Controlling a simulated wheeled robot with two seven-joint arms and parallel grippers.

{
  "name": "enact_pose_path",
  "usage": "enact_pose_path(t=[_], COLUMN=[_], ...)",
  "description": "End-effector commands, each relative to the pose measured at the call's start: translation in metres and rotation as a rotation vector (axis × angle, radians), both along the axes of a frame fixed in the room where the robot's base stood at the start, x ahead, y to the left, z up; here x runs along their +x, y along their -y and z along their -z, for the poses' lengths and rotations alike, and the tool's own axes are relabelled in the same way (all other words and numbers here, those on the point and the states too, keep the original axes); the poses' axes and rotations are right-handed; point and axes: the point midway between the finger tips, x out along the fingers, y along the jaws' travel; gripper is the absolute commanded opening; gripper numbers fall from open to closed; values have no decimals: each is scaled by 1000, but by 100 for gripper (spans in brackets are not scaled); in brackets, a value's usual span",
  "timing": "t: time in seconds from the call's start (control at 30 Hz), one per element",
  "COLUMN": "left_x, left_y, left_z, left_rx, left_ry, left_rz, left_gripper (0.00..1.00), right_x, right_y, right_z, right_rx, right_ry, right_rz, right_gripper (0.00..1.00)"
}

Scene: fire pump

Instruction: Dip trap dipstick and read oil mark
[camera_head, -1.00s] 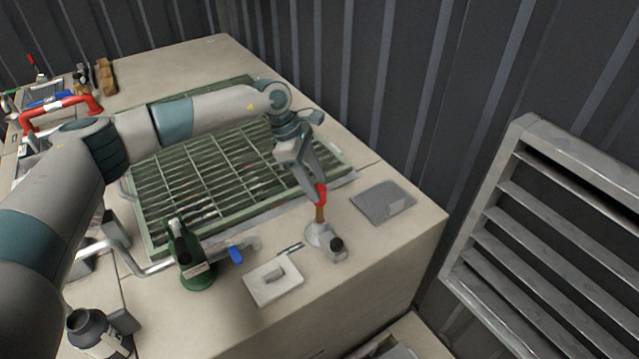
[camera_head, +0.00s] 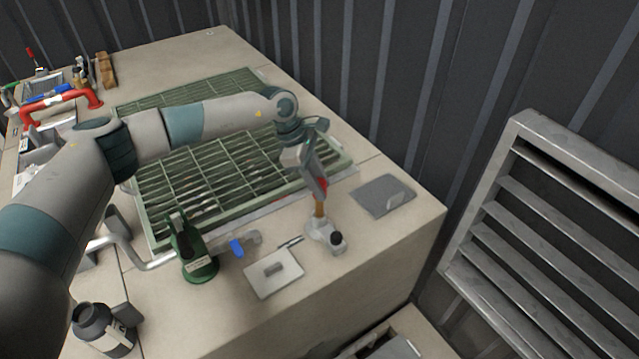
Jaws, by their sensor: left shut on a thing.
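My left gripper (camera_head: 320,190) reaches in from the left over the green grate and is shut on the red handle of the dipstick (camera_head: 319,209). The dipstick stands about upright, with a brown shaft below the red part. Its lower end is at the small grey trap fitting (camera_head: 318,231) with a black cap on its right side. I cannot tell how deep the shaft sits in the fitting, and no oil mark can be made out. My right gripper is not in view.
A green grate (camera_head: 150,205) covers the middle of the bench. A green jack-like pump (camera_head: 195,255), a pale square plate (camera_head: 272,274), a grey pad (camera_head: 384,196) and a dark bottle (camera_head: 100,328) lie around the fitting. A louvred metal panel (camera_head: 560,215) stands at the right.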

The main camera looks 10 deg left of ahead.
Motion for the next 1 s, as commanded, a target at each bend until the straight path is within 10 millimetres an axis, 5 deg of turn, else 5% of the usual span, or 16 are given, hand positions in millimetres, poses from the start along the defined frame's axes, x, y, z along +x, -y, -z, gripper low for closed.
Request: enact_pose_path(t=[0.17, 0.6, 0.97, 1.0], left_x=[2, 1, 2, 2], left_y=[0, 0, 0, 0], left_z=[-26, -137, -147, -147], left_rx=[-3, -2, -3, -3], left_ry=[4, 3, 5, 5], left_rz=[1, -1, -2, -2], left_gripper=[0, 0, 0, 38], right_x=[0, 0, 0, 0], right_y=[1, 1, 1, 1], right_z=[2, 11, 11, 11], right_rx=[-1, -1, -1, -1], right_ry=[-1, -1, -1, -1], right_rz=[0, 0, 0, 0], right_gripper=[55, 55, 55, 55])
